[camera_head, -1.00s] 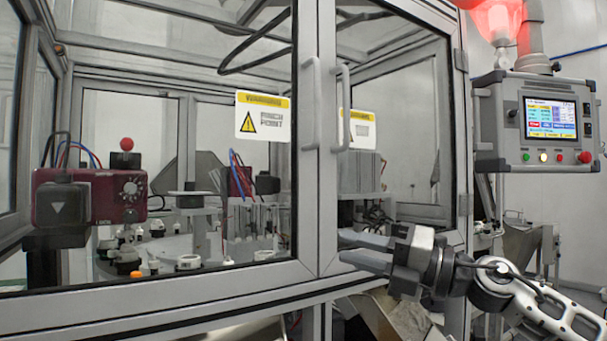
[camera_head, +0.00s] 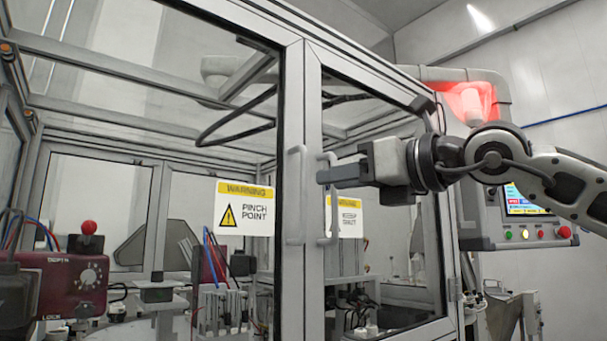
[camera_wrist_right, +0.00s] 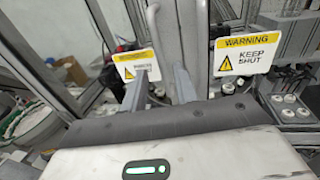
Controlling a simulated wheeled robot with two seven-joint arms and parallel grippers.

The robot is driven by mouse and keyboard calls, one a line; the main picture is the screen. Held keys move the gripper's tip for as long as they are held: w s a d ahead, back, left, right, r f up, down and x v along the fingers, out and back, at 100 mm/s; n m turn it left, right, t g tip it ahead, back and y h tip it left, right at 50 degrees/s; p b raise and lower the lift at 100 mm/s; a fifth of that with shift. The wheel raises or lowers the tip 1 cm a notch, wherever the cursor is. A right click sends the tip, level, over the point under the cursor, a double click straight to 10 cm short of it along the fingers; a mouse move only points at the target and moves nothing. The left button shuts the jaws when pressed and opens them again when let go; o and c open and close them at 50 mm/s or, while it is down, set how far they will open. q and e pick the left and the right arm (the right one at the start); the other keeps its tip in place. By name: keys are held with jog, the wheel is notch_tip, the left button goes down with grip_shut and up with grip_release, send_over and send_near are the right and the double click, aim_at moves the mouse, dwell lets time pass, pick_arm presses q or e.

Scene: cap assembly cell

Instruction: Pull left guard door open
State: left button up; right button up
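The left guard door is a framed glass panel with a yellow-and-white pinch point sign (camera_head: 244,208). It looks shut against the right door's frame (camera_head: 314,120). Its upright grey bar handle (camera_head: 296,195) stands beside the right door's handle (camera_head: 333,225). My right gripper (camera_head: 322,176) comes in from the right at the upper part of the handles. In the wrist view its two fingers (camera_wrist_right: 160,72) are apart, with the left handle (camera_wrist_right: 153,25) showing between them. I cannot tell whether they surround it or touch it. My left gripper is not in view.
A keep shut sign (camera_head: 347,217) is on the right door. A control panel (camera_head: 520,225) with a screen and buttons hangs at the right, partly behind my arm. A red lamp (camera_head: 472,100) glows above it. Behind the glass is a dark red unit (camera_head: 60,280).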

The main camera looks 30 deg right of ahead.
aim_at(307, 185)
jog(key=p+x, duration=0.1)
jog(key=x, duration=0.6)
jog(key=shift+w+p, duration=0.2)
jog(key=shift+p, duration=0.2)
grip_shut()
